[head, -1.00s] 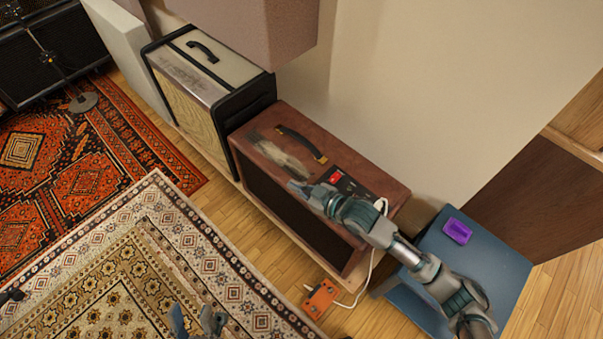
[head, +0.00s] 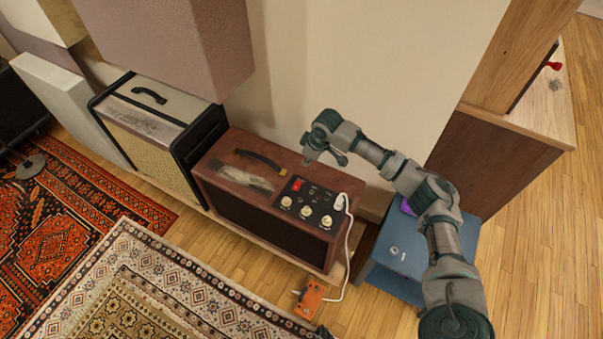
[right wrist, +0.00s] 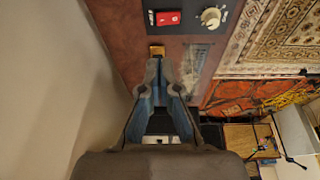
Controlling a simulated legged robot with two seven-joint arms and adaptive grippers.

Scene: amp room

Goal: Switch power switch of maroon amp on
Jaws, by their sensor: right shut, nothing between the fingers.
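The maroon amp (head: 225,185) stands against the wall, with a black control panel (head: 317,193) on top. The red power switch (head: 297,184) sits at the panel's back left, near several cream knobs (head: 305,211). My right gripper (head: 309,158) is shut and empty, above the amp's back edge, just behind the switch in the picture. In the right wrist view, the shut fingers (right wrist: 166,72) point toward the red switch (right wrist: 168,18), apart from it in the picture. Which side of the switch is pressed is too small to tell. I cannot make out my left gripper.
A cream amp (head: 150,105) stands left of the maroon one. A blue cabinet (head: 405,250) is to its right. A white cable (head: 348,245) runs from the panel down toward an orange pedal (head: 310,298) on the floor. A padded panel (head: 170,45) hangs above, at the upper left.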

